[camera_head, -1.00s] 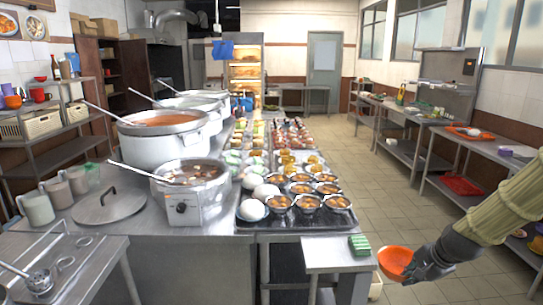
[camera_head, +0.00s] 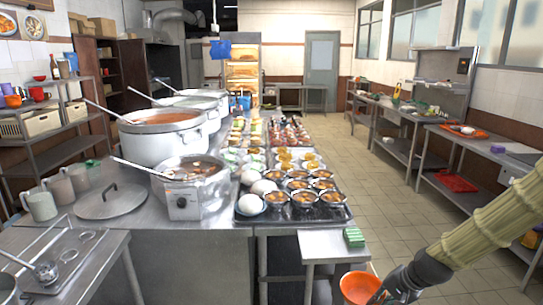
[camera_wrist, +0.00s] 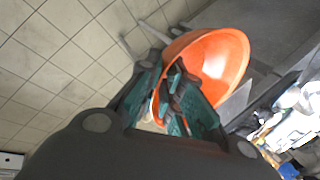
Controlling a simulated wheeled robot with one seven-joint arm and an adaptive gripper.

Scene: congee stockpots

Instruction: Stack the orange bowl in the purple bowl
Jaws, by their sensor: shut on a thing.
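The orange bowl (camera_head: 360,287) is held at the lower right of the head view, off the near right corner of a small steel side table. My gripper (camera_head: 384,294) is shut on its rim from the right. In the wrist view, the bowl (camera_wrist: 224,58) is tilted, with its open inside partly facing the camera and the gripper fingers (camera_wrist: 174,88) across its near edge. A small purple item (camera_head: 497,148) sits on the right-hand counter; it is too small to tell whether it is the purple bowl.
The small side table (camera_head: 325,246) carries a green block (camera_head: 353,237). The central counter holds stockpots (camera_head: 161,139) and a black tray of filled bowls (camera_head: 290,216). Steel counters line the right wall. The tiled aisle (camera_head: 400,190) between is clear.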

